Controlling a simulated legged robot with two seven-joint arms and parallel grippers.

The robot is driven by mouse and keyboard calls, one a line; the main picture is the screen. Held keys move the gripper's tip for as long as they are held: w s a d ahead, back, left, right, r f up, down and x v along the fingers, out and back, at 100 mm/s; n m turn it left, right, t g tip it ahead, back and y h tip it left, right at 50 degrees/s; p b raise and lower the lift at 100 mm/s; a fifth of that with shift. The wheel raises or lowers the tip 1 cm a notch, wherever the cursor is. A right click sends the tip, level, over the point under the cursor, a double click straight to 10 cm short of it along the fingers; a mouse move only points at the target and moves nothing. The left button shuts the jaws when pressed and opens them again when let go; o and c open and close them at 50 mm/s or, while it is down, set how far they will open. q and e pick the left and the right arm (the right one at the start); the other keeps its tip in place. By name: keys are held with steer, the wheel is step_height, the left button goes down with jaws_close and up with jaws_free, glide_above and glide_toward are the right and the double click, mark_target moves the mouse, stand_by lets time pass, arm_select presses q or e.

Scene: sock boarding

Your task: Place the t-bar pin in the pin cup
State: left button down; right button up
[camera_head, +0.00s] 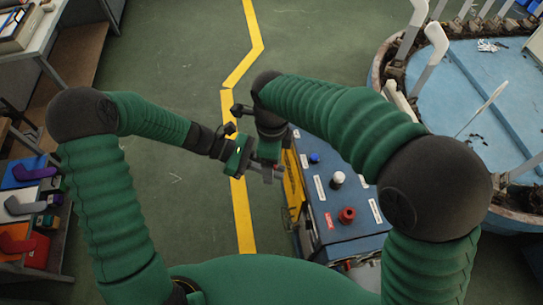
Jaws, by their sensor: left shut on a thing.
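My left gripper (247,165) reaches in from the left over the floor, beside the blue cabinet. It is shut on a small thin piece, seemingly the t-bar pin (280,168), mostly hidden by the grippers. My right gripper (268,168) points down right beside the left one, close to the same piece. I cannot tell whether its fingers are open or touch the piece. I cannot make out the pin cup with certainty in this view.
The blue cabinet (345,243), with a red knob (346,215), a white knob (338,178) and a blue button (314,158), stands close below the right arm. A round blue-topped machine (480,100) is at the right. Shelves with coloured bins (30,205) stand left. Floor between is clear.

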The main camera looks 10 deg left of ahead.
steer(key=shift+w, duration=0.1)
steer(key=c, duration=0.7)
arm_select(q)
steer(key=c, duration=1.4)
jaws_free()
arm_select(e)
steer(key=shift+c, duration=0.9)
